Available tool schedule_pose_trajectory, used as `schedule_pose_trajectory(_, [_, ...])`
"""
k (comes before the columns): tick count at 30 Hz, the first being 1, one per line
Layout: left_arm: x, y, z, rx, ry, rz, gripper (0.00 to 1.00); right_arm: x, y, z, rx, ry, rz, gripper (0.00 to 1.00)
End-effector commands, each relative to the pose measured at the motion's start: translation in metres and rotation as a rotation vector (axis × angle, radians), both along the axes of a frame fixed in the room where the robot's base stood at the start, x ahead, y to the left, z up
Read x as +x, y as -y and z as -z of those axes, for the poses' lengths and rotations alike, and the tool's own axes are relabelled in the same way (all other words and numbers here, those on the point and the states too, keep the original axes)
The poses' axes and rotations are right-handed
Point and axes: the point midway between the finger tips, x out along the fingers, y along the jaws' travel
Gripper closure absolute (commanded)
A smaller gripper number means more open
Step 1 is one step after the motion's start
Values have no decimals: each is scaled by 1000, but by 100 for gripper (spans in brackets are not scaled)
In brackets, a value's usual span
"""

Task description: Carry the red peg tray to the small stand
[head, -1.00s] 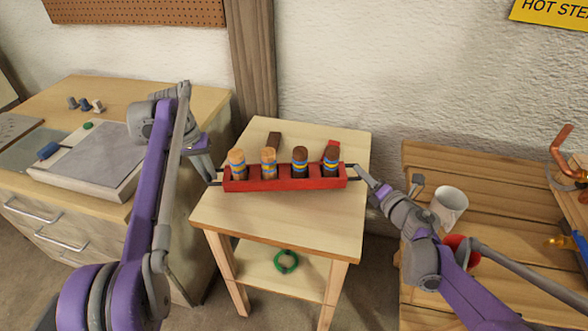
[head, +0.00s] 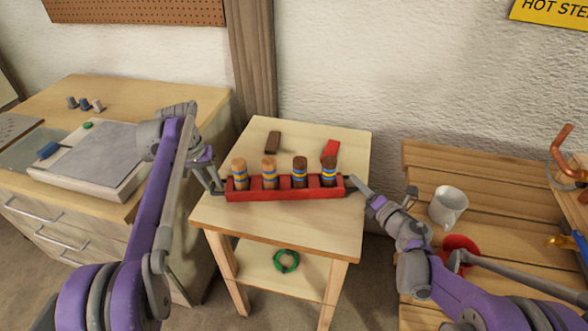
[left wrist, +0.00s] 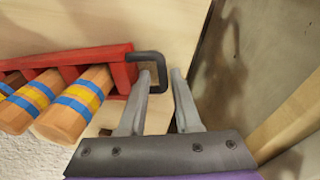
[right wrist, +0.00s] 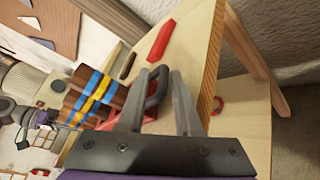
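The red peg tray (head: 285,194) carries several upright pegs with blue and yellow bands, lighter on the left and darker on the right. It is level over the front part of the small stand's top (head: 275,228). I cannot tell whether its base touches the wood.
A dark block (head: 273,142) and a red block (head: 330,150) lie on the stand behind the tray. A green ring (head: 286,261) lies on its lower shelf. A drawer cabinet (head: 50,225) stands left. A slatted bench (head: 480,185) with a white mug (head: 449,205) and red item (head: 458,250) stands right.

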Motion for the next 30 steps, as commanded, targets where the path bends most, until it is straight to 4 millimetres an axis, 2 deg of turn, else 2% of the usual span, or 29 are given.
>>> schedule_pose_trajectory(18, [0, -3, -4, 3, 1, -2, 56, 0, 2, 0, -1, 0, 4, 55])
schedule_pose_trajectory(23, [-2, -7, -26, 3, 1, -2, 56, 0, 2, 0, -1, 0, 5, 55])
schedule_pose_trajectory(30, [-5, -15, -76, 3, -1, -3, 56, 0, 2, 0, -1, 0, 5, 55])
